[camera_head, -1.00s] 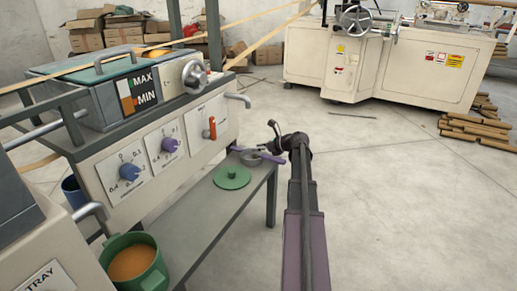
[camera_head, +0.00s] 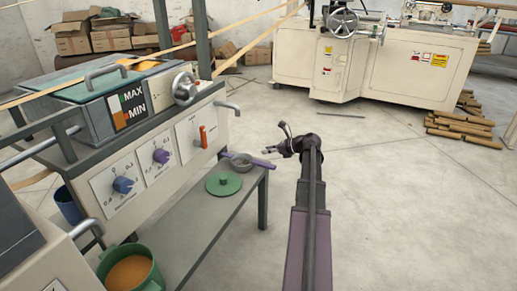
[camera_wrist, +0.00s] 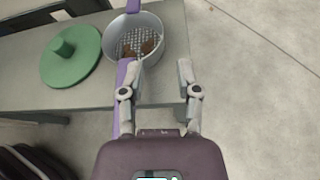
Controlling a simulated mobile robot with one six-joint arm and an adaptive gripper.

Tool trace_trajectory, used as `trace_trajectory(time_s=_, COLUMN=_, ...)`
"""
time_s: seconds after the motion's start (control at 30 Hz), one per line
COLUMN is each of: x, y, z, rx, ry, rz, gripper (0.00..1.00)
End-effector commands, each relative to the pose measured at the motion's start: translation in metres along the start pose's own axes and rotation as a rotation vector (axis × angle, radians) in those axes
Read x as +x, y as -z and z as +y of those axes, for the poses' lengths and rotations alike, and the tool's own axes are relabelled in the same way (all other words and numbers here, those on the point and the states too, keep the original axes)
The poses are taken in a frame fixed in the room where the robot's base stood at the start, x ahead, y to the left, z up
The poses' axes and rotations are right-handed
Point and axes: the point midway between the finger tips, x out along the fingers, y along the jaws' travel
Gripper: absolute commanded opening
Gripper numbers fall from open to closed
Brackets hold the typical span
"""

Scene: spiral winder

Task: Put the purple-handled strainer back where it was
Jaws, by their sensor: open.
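The strainer (camera_head: 241,160) rests on the grey side table near its far right corner. Its purple handle (camera_head: 264,163) points right, past the table edge. In the wrist view the metal strainer bowl (camera_wrist: 150,28) has brown residue on its perforated bottom. The purple handle (camera_wrist: 118,105) runs down beside and partly behind the left finger. My gripper (camera_wrist: 160,70) is open, with nothing visible between its fingers. In the head view my gripper (camera_head: 268,152) is by the handle's outer end, just off the table; I cannot tell whether it touches the handle.
A green lid (camera_head: 223,184) lies on the table (camera_head: 205,222) next to the strainer. A green pot of orange liquid (camera_head: 130,272) stands at the near end. The machine panel with knobs (camera_head: 140,168) borders the table's left. Open floor (camera_head: 400,220) lies right.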

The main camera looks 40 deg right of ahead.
Motion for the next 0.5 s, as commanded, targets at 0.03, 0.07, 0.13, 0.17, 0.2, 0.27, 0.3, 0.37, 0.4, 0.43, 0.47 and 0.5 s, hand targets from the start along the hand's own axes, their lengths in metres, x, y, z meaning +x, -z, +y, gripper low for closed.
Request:
trace_trajectory(time_s=0.03, x=-0.008, y=-0.002, z=0.001, rx=0.0, ry=0.0, rz=0.0, gripper=0.43)
trace_trajectory(time_s=0.07, x=-0.011, y=-0.002, z=0.001, rx=0.0, ry=0.0, rz=0.0, gripper=0.43)
trace_trajectory(time_s=0.13, x=-0.018, y=-0.002, z=0.0, rx=0.0, ry=0.0, rz=0.0, gripper=0.43)
trace_trajectory(time_s=0.17, x=-0.02, y=-0.001, z=0.0, rx=0.001, ry=0.001, rz=0.0, gripper=0.43)
trace_trajectory(time_s=0.2, x=-0.022, y=-0.001, z=0.0, rx=0.001, ry=0.001, rz=0.0, gripper=0.43)
trace_trajectory(time_s=0.27, x=-0.025, y=-0.001, z=0.0, rx=0.001, ry=0.0, rz=0.0, gripper=0.43)
trace_trajectory(time_s=0.3, x=-0.026, y=0.0, z=0.0, rx=0.001, ry=0.0, rz=0.0, gripper=0.43)
trace_trajectory(time_s=0.37, x=-0.027, y=0.0, z=0.0, rx=0.0, ry=-0.001, rz=0.0, gripper=0.43)
trace_trajectory(time_s=0.4, x=-0.027, y=0.0, z=0.0, rx=0.0, ry=-0.001, rz=0.0, gripper=0.43)
trace_trajectory(time_s=0.43, x=-0.027, y=0.0, z=0.0, rx=0.0, ry=-0.001, rz=0.0, gripper=0.43)
trace_trajectory(time_s=0.47, x=-0.027, y=0.0, z=0.0, rx=0.0, ry=-0.001, rz=0.0, gripper=0.43)
trace_trajectory(time_s=0.5, x=-0.027, y=0.0, z=0.0, rx=0.0, ry=-0.001, rz=0.0, gripper=0.43)
